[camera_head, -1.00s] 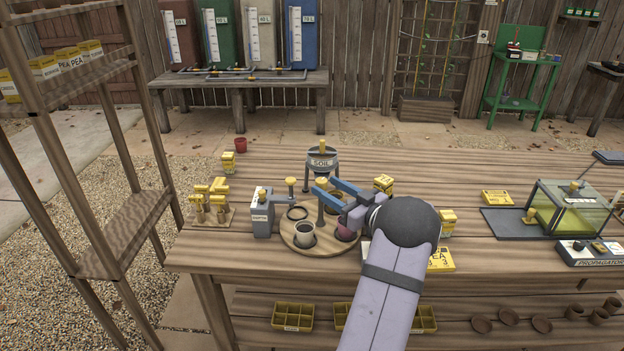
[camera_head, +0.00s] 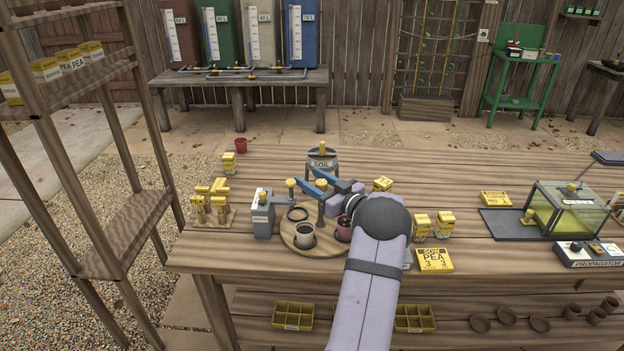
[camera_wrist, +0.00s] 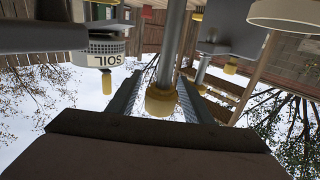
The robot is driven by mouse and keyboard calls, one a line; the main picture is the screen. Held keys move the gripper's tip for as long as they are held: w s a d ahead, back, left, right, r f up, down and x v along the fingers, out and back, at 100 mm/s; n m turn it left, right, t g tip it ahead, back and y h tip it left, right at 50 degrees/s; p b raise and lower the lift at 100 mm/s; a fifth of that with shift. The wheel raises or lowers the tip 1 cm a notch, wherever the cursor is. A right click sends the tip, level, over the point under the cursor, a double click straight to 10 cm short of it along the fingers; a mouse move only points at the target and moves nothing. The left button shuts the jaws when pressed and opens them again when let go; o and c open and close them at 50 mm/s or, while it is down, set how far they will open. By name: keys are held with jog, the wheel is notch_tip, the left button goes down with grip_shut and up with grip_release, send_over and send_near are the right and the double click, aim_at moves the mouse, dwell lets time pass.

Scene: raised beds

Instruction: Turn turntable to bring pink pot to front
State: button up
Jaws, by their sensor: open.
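The round wooden turntable (camera_head: 318,251) lies on the bench, with a grey post topped by a yellow knob (camera_head: 321,185) rising from it. A pale pot (camera_head: 304,236) stands at its front left. The pink pot (camera_head: 343,234) stands at its right, its upper part partly hidden by my gripper. My gripper (camera_head: 310,180) is open, its blue fingers reaching left around the post. In the wrist view the post and its yellow knob (camera_wrist: 160,100) show between the open fingers (camera_wrist: 160,102); contact cannot be told.
A grey dispenser (camera_head: 263,214) stands close left of the turntable, and the soil container (camera_head: 323,160) behind it. Yellow seed boxes (camera_head: 421,225) and a sow card (camera_head: 435,260) lie to the right. The propagator (camera_head: 568,208) is far right. The front bench edge is clear.

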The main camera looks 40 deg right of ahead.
jog(key=c, duration=1.1)
jog(key=shift+o, duration=0.2)
jog(key=shift+h, duration=0.3)
jog(key=shift+s+d+m+g+h+b, duration=0.3)
jog(key=shift+d+m+g+h+b, duration=0.25)
jog(key=shift+m+g+h+b, duration=1.3)
jog(key=shift+s+d+m+g+h+b, duration=0.4)
jog(key=shift+m+g+h+b, duration=0.75)
jog(key=shift+m+h, duration=1.35)
jog(key=shift+s+d+m+g+h+b, duration=0.2)
jog(key=shift+d+m+g+h+b, duration=0.45)
jog(key=shift+m+g+h+b, duration=1.55)
jog(key=shift+n+t+h+p, duration=0.55)
jog(key=shift+t+h, duration=0.15)
jog(key=shift+h, duration=0.25)
jog(key=o, duration=1.1)
jog(key=shift+c, duration=0.2)
